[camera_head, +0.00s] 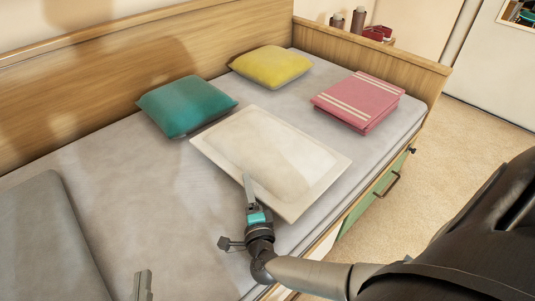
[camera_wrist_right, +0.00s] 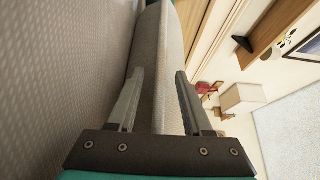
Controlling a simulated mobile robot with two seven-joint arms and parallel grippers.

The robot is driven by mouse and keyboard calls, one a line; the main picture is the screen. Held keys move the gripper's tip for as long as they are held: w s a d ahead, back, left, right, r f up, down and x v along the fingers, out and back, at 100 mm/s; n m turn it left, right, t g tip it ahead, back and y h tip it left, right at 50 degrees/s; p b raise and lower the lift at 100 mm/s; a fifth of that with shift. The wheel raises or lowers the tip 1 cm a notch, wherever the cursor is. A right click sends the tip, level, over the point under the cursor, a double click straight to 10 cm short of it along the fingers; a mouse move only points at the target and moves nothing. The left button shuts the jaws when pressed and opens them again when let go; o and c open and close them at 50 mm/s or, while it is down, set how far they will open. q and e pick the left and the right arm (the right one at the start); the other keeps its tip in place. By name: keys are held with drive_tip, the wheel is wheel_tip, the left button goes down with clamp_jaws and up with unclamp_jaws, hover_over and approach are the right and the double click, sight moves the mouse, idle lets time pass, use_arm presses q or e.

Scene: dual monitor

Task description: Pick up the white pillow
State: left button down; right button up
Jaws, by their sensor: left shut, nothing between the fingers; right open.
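The white pillow (camera_head: 265,155) lies on the bed with its near edge toward my right arm. My right gripper (camera_head: 250,188) is at that near edge, with a finger showing over the pillow. In the right wrist view, the right gripper (camera_wrist_right: 160,75) is open, with its fingers on either side of the pillow's edge (camera_wrist_right: 147,45). I cannot tell whether either finger touches it. My left gripper (camera_head: 143,284) shows only as a fingertip at the bottom edge, shut and empty, away from the pillow.
A teal pillow (camera_head: 187,106) and a yellow pillow (camera_head: 270,67) lie beyond the white pillow. A folded pink blanket (camera_head: 358,101) lies to its right. A grey cushion (camera_head: 45,240) is at the left. The mattress (camera_head: 130,175) has bare room between them. Wooden boards (camera_head: 370,55) border the bed.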

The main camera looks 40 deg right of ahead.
drive_tip(key=shift+w, duration=0.15)
clamp_jaws()
idle(0.4)
idle(1.0)
